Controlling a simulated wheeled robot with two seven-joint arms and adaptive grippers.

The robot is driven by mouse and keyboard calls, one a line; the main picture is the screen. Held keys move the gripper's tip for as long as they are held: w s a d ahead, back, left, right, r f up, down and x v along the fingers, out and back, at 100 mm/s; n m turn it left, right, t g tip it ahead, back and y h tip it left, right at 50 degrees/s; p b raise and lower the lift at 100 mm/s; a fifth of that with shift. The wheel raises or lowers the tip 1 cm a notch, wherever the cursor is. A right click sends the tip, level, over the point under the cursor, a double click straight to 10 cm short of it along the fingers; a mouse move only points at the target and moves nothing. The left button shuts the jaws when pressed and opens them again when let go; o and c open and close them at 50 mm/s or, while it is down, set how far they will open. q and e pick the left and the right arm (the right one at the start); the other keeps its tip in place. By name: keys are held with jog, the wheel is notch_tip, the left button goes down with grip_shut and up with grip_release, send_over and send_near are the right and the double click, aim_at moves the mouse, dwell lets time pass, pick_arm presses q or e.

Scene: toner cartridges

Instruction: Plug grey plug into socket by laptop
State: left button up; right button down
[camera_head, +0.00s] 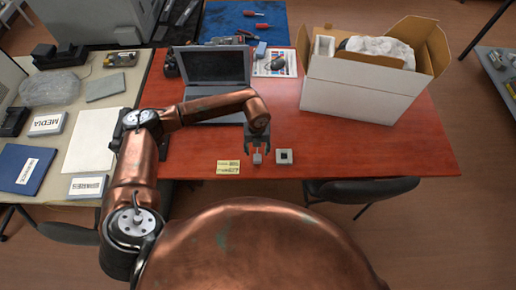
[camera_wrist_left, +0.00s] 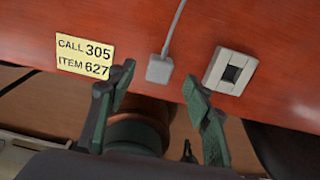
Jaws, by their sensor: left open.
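The grey plug (camera_head: 257,158) lies on the red table near its front edge, with the socket (camera_head: 284,156) to its right. In the left wrist view the plug (camera_wrist_left: 160,69) has a thin grey cable running up from it. The socket (camera_wrist_left: 230,71) there is a pale square block with a dark opening. My left gripper (camera_head: 257,145) is open, and in its wrist view the fingers (camera_wrist_left: 152,92) are spread on either side below the plug, apart from it. The laptop (camera_head: 216,82) stands open behind my left arm. My right gripper is not in view.
A yellow label (camera_head: 228,167) reading "CALL 305 ITEM 627" lies left of the plug. An open white box (camera_head: 350,90) stands at the table's right back. A chair (camera_head: 360,189) is at the front edge. The table's right front is clear.

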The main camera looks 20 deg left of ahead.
aim_at(257, 156)
pick_arm(q)
notch_tip(257, 156, down, 4)
jog(key=shift+f, duration=0.95)
jog(key=c, duration=0.9)
jog(key=shift+c, duration=1)
jog(key=o, duration=0.5)
jog(key=shift+d, duration=0.1)
jog(key=c, duration=0.5)
jog(key=shift+c, duration=0.2)
jog(key=shift+r+p, duration=0.75)
jog(key=shift+r, duration=0.35)
